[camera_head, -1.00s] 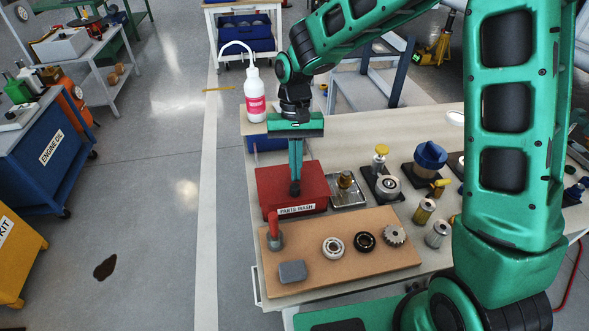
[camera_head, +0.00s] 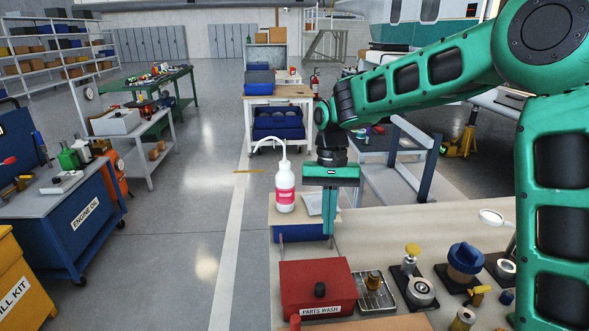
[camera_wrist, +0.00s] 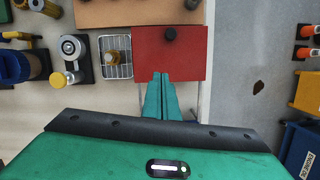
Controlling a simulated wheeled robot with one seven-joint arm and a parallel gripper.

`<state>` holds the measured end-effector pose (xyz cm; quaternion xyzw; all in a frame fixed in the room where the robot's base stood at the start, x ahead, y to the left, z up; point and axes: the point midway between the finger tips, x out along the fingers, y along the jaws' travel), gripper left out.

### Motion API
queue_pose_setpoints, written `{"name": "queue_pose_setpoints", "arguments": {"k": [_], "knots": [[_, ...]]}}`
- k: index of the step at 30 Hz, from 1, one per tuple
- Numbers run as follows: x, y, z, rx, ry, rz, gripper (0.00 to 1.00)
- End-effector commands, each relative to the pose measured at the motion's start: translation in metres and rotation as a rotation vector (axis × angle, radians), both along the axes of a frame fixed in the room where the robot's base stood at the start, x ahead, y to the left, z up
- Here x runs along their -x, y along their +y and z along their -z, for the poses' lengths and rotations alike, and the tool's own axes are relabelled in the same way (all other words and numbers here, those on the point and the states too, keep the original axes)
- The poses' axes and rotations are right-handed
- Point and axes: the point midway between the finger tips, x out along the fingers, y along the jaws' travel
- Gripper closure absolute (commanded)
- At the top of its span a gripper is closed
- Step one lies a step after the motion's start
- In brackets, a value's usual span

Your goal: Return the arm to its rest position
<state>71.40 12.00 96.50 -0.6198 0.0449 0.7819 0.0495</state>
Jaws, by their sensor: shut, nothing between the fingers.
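My green arm reaches from the right of the head view, and its gripper (camera_head: 328,232) hangs fingers down above the workbench. The two fingers are together with nothing between them. In the wrist view the shut fingers (camera_wrist: 161,78) point toward the red parts wash box (camera_wrist: 185,55), and their tips overlap its edge in the picture. In the head view the parts wash box (camera_head: 296,283) stands below and in front of the gripper, its lid closed with a dark knob on top. The fingers look clear of it.
A white wash bottle (camera_head: 284,190) stands left of the gripper. A wire tray (camera_head: 378,300), a bearing fixture (camera_head: 421,291) and a blue-topped part (camera_head: 465,260) stand on the workbench (camera_head: 400,230). A blue engine oil cart (camera_head: 60,235) is at left. Floor between is clear.

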Motion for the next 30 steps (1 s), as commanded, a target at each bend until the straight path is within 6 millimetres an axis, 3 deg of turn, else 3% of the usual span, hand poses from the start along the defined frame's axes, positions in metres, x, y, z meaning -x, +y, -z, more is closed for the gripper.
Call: {"name": "queue_pose_setpoints", "arguments": {"k": [8, 12, 18, 24, 30], "knots": [[0.048, -0.117, -0.026, 0.075, -0.074, 0.108, 1.0], [0.089, -0.175, -0.036, 0.099, -0.106, 0.175, 1.0], [0.161, -0.24, -0.039, 0.111, -0.146, 0.273, 1.0], [0.237, -0.279, -0.028, 0.093, -0.183, 0.36, 1.0], [0.284, -0.291, -0.013, 0.07, -0.206, 0.409, 1.0]]}}
